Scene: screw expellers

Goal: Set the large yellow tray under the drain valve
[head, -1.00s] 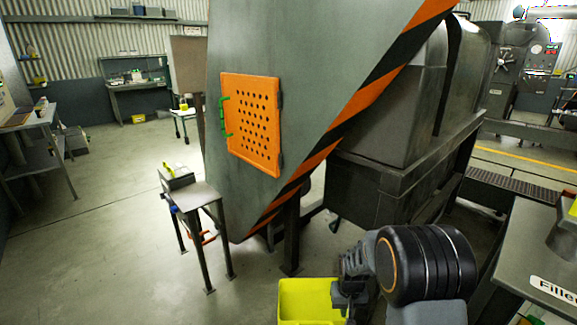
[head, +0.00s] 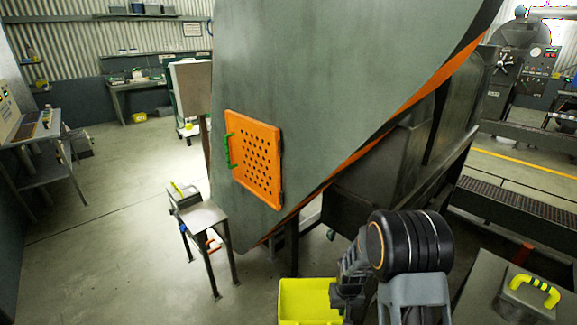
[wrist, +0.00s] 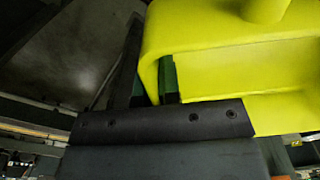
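The large yellow tray (head: 305,297) is at the bottom middle of the head view, off the floor, with its lower part cut off by the picture edge. My gripper (head: 340,294) is at its right side, shut on the tray's wall. In the wrist view, the yellow tray (wrist: 225,60) fills the upper right, and its rim passes between the fingers of my gripper (wrist: 153,85). I cannot pick out the drain valve in either view.
A big grey sloped hopper with an orange perforated hatch (head: 254,158) stands ahead. A small metal stand (head: 203,217) is left of it. A grey box with a yellow handle (head: 535,288) is close at right. Open floor (head: 100,255) lies to the left.

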